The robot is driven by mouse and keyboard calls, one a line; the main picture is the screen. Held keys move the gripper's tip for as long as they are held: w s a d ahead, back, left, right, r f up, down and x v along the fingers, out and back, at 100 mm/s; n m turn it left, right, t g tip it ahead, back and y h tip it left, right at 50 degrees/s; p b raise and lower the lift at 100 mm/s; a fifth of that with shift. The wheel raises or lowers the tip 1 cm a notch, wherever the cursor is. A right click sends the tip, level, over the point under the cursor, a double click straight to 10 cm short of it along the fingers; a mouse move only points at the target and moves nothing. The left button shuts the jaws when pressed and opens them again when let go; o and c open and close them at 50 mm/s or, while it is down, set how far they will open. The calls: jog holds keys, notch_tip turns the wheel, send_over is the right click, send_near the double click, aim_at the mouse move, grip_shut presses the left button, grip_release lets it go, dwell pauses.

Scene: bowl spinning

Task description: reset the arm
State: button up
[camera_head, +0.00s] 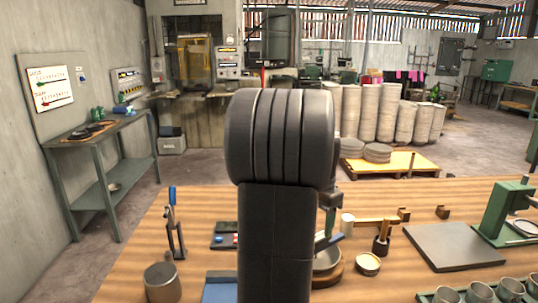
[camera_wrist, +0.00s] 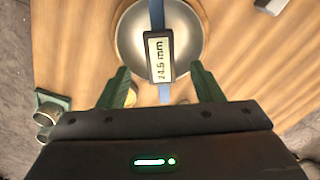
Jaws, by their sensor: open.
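My gripper (camera_wrist: 163,88) is in the wrist view with its two green fingers spread apart. A metal bowl (camera_wrist: 190,45) lies beyond the fingertips. A blue caliper-like tool with a display (camera_wrist: 160,55) reading about 24.5 mm shows between the fingers, over the bowl; I cannot tell whether anything touches it. In the head view my dark arm stands upright in the middle and hides much of the table. Part of the bowl (camera_head: 327,260) shows just right of my arm, on a round wooden base (camera_head: 328,277).
The wooden table (camera_head: 370,285) holds a grey plate (camera_head: 455,247), a green stand (camera_head: 500,210), several metal cups (camera_head: 478,293) at front right, a small dish (camera_head: 368,264) and a lidded pot (camera_head: 162,282) at left. A blue-handled tool (camera_head: 173,220) stands at left.

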notch_tip(320, 180, down, 8)
jog(key=shift+r, duration=0.2)
dwell(0.4)
